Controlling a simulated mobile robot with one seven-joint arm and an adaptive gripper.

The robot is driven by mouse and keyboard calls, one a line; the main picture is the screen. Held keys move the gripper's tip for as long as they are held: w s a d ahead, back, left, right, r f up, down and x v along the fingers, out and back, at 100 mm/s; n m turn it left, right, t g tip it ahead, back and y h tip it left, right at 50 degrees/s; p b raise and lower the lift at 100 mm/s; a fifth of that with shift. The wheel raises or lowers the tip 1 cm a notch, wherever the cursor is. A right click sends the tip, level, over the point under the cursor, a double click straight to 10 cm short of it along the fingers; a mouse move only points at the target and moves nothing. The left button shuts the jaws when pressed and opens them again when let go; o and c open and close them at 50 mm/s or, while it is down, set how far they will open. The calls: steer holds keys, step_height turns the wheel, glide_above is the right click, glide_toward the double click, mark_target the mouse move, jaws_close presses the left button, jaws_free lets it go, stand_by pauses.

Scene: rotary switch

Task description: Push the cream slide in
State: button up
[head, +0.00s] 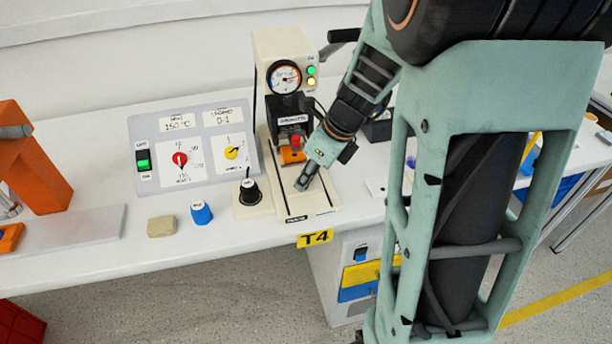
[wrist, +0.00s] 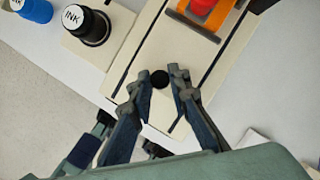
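The cream slide (head: 297,204) runs out from under the small press toward the table's front edge, between dark side lines. In the wrist view the slide (wrist: 163,48) has a black round knob (wrist: 160,79) near its front end. My gripper (head: 302,184) is low over the front part of the slide. In the wrist view my gripper (wrist: 158,77) is open, its fingertips on either side of the knob with gaps showing. I cannot tell the fingertips' height above the slide. An orange holder (head: 291,155) with a red piece (head: 295,142) sits at the slide's back end.
The cream press (head: 287,48) with a dial stands behind. A grey control panel (head: 195,145) is at back left. The table's front edge is close.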

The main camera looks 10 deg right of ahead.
mark_target(297, 173)
jaws_close()
steer(key=shift+w+r+p, duration=0.1)
steer(key=shift+w+p, duration=0.6)
steer(key=shift+w, duration=1.45)
steer(key=o, duration=0.6)
jaws_free()
steer(key=shift+w, duration=0.1)
